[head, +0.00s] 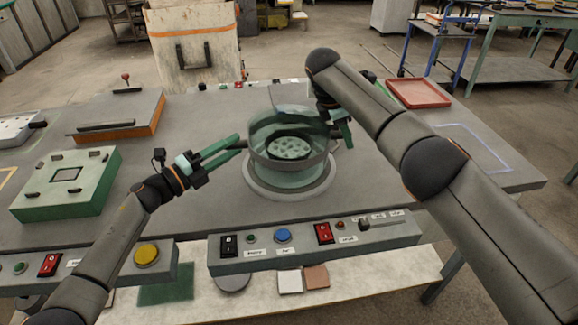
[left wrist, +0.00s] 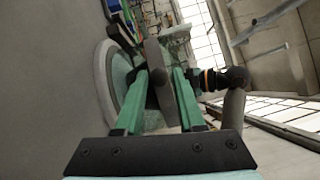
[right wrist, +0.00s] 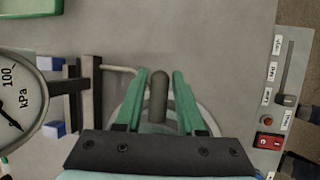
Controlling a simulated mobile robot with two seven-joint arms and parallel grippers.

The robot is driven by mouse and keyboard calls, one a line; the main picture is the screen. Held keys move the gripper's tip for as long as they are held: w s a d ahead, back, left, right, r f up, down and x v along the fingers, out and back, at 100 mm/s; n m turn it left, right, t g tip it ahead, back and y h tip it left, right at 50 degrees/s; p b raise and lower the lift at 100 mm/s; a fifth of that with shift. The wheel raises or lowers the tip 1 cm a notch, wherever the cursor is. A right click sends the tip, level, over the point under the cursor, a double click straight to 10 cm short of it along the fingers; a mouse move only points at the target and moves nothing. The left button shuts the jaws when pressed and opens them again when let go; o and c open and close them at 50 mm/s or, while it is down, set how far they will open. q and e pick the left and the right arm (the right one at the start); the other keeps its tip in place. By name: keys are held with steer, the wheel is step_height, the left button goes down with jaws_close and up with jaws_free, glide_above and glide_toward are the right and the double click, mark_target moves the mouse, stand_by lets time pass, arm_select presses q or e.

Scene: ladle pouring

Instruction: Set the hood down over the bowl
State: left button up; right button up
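The hood (head: 263,160), a clear green-tinted round shell with a grey band, stands in the table's middle. A perforated dark disc shows inside it. I cannot tell the bowl apart through the tinted walls, nor whether the hood rests or hangs just above its base. My left gripper (head: 241,145) reaches its left side; in the left wrist view its fingers (left wrist: 162,72) stand around a grey handle (left wrist: 159,85). My right gripper (head: 341,131) is at its far right side, partly hidden by my arm. Its fingers (right wrist: 160,73) straddle a grey peg-like handle (right wrist: 158,97), with small gaps beside it.
A round grey base plate (head: 262,191) lies under the hood. A control panel (head: 315,243) runs along the front edge. A green box (head: 67,183) and an orange-edged block (head: 118,118) stand left; a red tray (head: 419,92) lies back right. A kPa gauge (right wrist: 15,105) shows in the right wrist view.

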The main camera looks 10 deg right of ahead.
arm_select(q)
steer(key=shift+o, duration=1.3)
arm_select(e)
steer(key=shift+o, duration=1.2)
arm_select(q)
glide_above(190, 199)
steer(key=shift+w+d+f, duration=0.2)
steer(key=shift+d+f, duration=0.05)
steer(key=shift+f, duration=0.4)
steer(key=shift+s+a, duration=0.1)
steer(key=shift+a, duration=0.05)
arm_select(e)
steer(key=shift+r, duration=0.15)
steer(key=v, duration=1.1)
steer(key=shift+a+r, duration=0.15)
steer(key=shift+r, duration=0.2)
arm_select(q)
steer(key=shift+s, duration=0.1)
arm_select(e)
steer(key=shift+s+f, duration=0.1)
